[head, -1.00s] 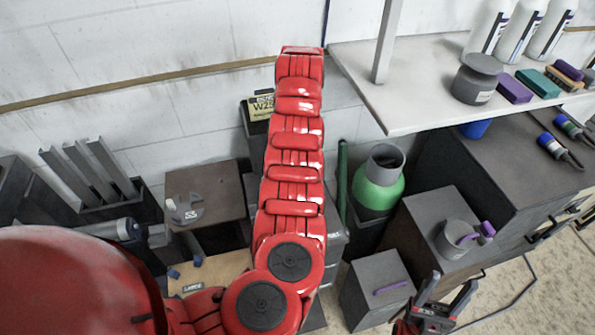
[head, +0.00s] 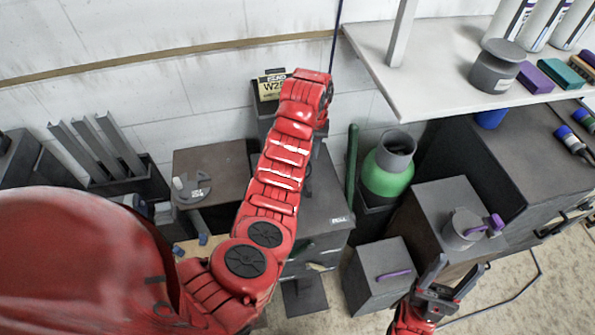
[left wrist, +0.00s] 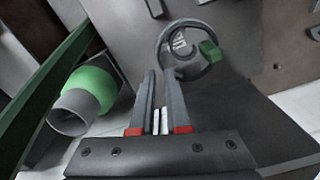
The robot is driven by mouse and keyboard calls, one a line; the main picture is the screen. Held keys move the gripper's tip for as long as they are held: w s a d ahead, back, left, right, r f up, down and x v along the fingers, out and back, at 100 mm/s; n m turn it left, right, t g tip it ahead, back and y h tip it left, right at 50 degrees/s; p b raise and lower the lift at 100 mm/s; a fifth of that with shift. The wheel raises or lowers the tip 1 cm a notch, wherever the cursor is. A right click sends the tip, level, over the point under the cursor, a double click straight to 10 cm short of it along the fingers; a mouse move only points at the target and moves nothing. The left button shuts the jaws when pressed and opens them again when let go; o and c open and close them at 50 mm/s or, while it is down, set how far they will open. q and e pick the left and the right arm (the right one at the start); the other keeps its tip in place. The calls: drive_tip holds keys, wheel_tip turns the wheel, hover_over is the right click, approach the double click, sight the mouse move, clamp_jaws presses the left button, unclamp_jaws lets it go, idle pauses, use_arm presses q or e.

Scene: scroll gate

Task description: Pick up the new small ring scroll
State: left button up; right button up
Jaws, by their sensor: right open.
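A dark ring with a green tab (left wrist: 210,50) lies just beyond the fingertips of my left gripper (left wrist: 160,72) in the left wrist view. I cannot tell whether it is the small ring scroll. The two left fingers stand close together with a narrow strip between them, and no held object shows. In the head view my red left arm reaches up the middle and hides its gripper. A grey rounded part with a white label (head: 193,190) rests on a brown box at the left. My right gripper (head: 457,274) is open and empty at the lower right.
A green canister with a grey neck (head: 387,170) stands right of my left arm; it also shows in the left wrist view (left wrist: 90,90). A white shelf (head: 430,85) holds bottles and blocks.

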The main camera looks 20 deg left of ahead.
use_arm(q)
drive_tip(key=shift+f+p, duration=0.35)
wheel_tip(320, 180, down, 4)
drive_tip(key=shift+s+f+p, duration=0.1)
drive_tip(key=shift+p, duration=1.1)
drive_tip(key=shift+f, duration=0.35)
clamp_jaws()
drive_tip(key=shift+r, duration=0.1)
